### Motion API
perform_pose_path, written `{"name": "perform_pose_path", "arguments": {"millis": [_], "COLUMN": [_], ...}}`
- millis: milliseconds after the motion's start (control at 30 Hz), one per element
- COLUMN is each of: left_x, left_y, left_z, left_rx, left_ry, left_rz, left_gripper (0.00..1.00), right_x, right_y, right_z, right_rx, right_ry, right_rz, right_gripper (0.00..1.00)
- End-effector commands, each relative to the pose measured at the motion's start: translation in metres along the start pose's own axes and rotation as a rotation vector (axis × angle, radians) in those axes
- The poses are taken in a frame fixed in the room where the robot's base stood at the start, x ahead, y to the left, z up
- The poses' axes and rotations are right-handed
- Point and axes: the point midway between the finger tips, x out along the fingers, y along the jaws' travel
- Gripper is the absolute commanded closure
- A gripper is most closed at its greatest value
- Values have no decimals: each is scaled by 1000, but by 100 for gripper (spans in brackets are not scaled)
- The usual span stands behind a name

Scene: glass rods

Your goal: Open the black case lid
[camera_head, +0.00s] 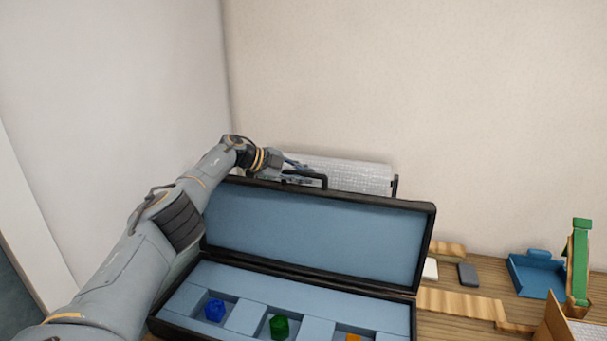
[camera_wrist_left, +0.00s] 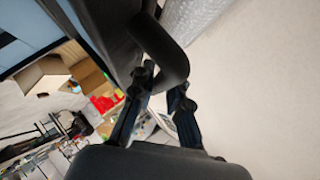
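The black case (camera_head: 205,326) stands open in the head view. Its lid (camera_head: 315,232) is raised steeply, with the blue lining facing me. A black handle (camera_head: 322,181) is on the lid's top edge. My left gripper (camera_head: 298,168) is at this handle, behind the top edge. In the left wrist view, the fingers of the gripper (camera_wrist_left: 160,88) converge on either side of the handle (camera_wrist_left: 165,50) and appear shut on it. The exact contact is partly hidden. My right gripper is not in view.
The case's lower half holds a blue piece (camera_head: 214,310), a green piece (camera_head: 279,326) and an orange piece (camera_head: 353,338) in recesses. A bubble-wrap-like sheet (camera_head: 350,175) is behind the lid. Wooden blocks (camera_head: 455,304) and a blue tray (camera_head: 537,275) are to the right. Walls stand close behind and left.

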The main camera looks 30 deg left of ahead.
Motion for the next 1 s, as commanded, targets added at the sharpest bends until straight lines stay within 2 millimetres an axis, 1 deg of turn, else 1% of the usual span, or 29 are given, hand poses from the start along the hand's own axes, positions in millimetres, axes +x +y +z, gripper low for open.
{"name": "perform_pose_path", "arguments": {"millis": [33, 67, 100, 133, 533, 667, 933, 1000], "left_x": [2, 2, 2, 2, 0, -5, -32, -49], "left_y": [5, 5, 5, 4, 2, 1, 2, 1], "left_z": [1, 1, 1, 1, 1, 2, 1, 3], "left_rx": [-1, 0, 0, 0, 1, 2, 2, 2], "left_ry": [1, 0, 0, 0, 0, -1, -2, -4], "left_rz": [11, 11, 11, 10, 4, 2, 3, 1], "left_gripper": [81, 74, 66, 61, 61, 61, 61, 61], "right_x": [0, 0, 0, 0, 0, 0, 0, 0], "right_y": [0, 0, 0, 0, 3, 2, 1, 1], "right_z": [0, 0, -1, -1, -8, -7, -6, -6], "right_rx": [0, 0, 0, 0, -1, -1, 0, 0], "right_ry": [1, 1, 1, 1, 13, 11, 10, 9], "right_rz": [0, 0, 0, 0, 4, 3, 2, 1], "right_gripper": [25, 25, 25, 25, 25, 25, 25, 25]}}
